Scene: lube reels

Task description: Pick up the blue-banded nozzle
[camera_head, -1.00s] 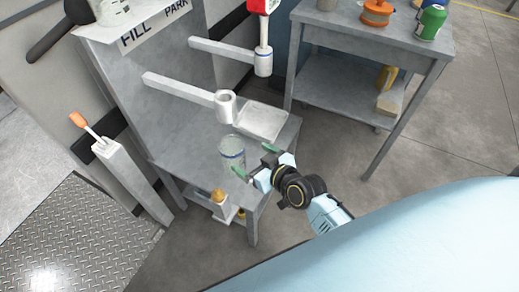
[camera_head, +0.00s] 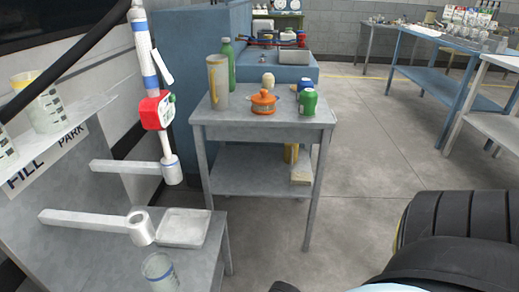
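The blue-banded nozzle (camera_head: 157,112) has a red body with a green part, and a white pipe with blue bands above it. It stands upright, its lower spout end in the cup (camera_head: 171,170) of the upper grey bracket arm. The lower bracket arm (camera_head: 90,225) ends in an empty-looking white ring cup (camera_head: 140,228). A clear beaker (camera_head: 159,272) with a blue line stands on the grey bench below, cut near the bottom edge. Neither of my grippers shows; a small dark piece at the bottom edge is too cropped to identify.
A square tray (camera_head: 183,229) lies beside the ring cup. A grey table (camera_head: 235,121) behind carries bottles, an orange pot (camera_head: 263,103) and a green can (camera_head: 308,102). A black hose (camera_head: 75,60) crosses the upper left.

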